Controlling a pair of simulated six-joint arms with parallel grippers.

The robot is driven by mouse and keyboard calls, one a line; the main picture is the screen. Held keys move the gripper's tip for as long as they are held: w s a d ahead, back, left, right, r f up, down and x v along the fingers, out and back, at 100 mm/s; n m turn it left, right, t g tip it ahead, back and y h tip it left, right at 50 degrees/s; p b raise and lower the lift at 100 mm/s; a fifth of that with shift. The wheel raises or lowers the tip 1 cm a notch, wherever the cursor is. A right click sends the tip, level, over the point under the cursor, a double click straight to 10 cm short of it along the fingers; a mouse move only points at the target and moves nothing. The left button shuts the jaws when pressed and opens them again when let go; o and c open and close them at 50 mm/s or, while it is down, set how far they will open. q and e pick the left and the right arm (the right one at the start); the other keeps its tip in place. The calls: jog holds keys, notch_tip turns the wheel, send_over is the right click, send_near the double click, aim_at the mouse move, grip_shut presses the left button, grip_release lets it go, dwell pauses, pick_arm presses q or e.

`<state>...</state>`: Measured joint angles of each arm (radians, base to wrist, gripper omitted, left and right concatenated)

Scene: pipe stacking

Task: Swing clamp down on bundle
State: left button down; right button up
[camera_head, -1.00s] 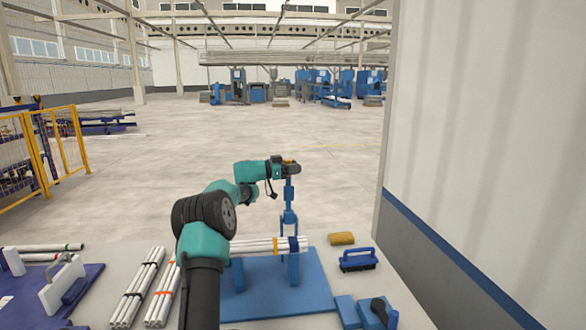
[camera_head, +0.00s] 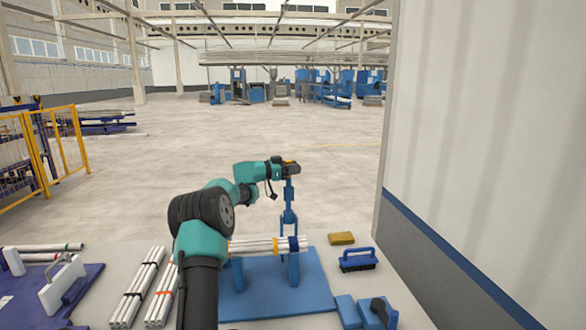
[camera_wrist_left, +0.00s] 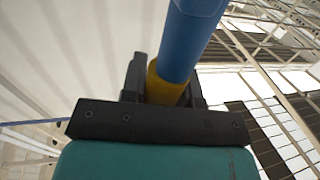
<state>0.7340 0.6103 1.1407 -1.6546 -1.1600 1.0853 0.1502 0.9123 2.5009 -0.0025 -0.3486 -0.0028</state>
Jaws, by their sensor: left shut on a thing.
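The blue clamp arm (camera_head: 289,197) stands upright above the right end of the pipe bundle (camera_head: 255,247). Its forked lower end meets the blue stand around the bundle. The bundle of white pipes lies level in the blue cradle (camera_head: 293,270) and has a yellow band near its right end. My left gripper (camera_head: 290,165) is at the top of the clamp arm, shut on its handle. In the left wrist view, the yellow grip (camera_wrist_left: 164,86) of the blue bar (camera_wrist_left: 193,35) sits between the dark fingers. My right gripper is not in view.
Loose pipe bundles (camera_head: 137,290) lie left of the blue base plate (camera_head: 262,292). A blue brush (camera_head: 358,261), a yellow sponge (camera_head: 341,238) and blue blocks (camera_head: 348,312) lie to the right. A white wall panel (camera_head: 480,150) closes the right side.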

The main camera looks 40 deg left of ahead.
pick_arm(q)
jog(key=s+d+f+m+t+h, duration=0.1)
jog(key=s+d+f+m, duration=0.3)
jog(key=s+d+m, duration=0.3)
jog(key=shift+s+d, duration=0.2)
jog(key=shift+d, duration=1.1)
jog(key=c, duration=0.9)
grip_release()
jog(key=shift+o, duration=0.2)
